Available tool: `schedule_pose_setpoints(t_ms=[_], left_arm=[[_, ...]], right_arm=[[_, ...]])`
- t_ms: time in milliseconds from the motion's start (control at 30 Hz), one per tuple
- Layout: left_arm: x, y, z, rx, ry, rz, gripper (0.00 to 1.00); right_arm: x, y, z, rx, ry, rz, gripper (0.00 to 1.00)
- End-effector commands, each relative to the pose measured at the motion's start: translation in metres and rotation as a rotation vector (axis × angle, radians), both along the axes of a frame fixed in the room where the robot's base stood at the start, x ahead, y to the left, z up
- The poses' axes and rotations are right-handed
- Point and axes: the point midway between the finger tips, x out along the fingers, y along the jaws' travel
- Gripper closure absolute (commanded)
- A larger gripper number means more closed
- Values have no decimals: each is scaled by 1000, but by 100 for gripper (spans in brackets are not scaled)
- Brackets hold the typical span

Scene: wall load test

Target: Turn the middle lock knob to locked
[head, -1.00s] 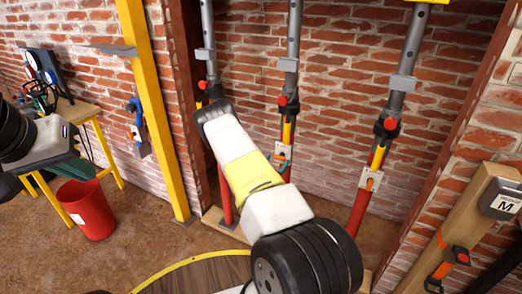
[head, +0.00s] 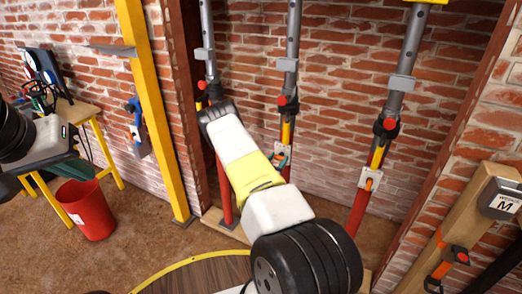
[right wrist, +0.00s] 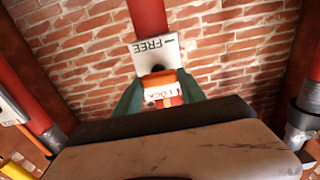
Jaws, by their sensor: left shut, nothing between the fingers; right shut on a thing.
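The middle prop (head: 290,65) is a grey tube over a red one, with a small pale lock plate near its red joint. In the right wrist view the plate (right wrist: 143,56) reads FREE in green, and a red LOCK label shows nearer the gripper. The orange middle lock knob (right wrist: 157,79) sits between the teal fingers of my right gripper (right wrist: 160,90), which is shut on it. In the head view these fingers show small beside the plate; my right arm hides part of the prop below. My left gripper (head: 78,168) is shut and empty at the far left, by the bench.
Left prop (head: 207,50) and right prop (head: 388,120) stand either side, the right one with its own plate and orange knob. A yellow post (head: 158,110), a red bin (head: 86,208) and a bench (head: 88,112) are left. A wooden post (head: 455,225) is right.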

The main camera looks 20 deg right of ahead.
Motion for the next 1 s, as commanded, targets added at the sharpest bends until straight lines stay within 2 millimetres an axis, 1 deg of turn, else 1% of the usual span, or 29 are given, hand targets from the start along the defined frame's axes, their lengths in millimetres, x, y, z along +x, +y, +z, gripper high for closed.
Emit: schedule_pose_setpoints(t_ms=[167,367,1000], left_arm=[[0,0,0,0,0,0,100],[0,0,0,0,0,0,100],[0,0,0,0,0,0,100]], right_arm=[[0,1,-1,-36,44,2,93],[1,2,-1,-124,145,2,93],[3,4,-2,-516,604,4,93]])
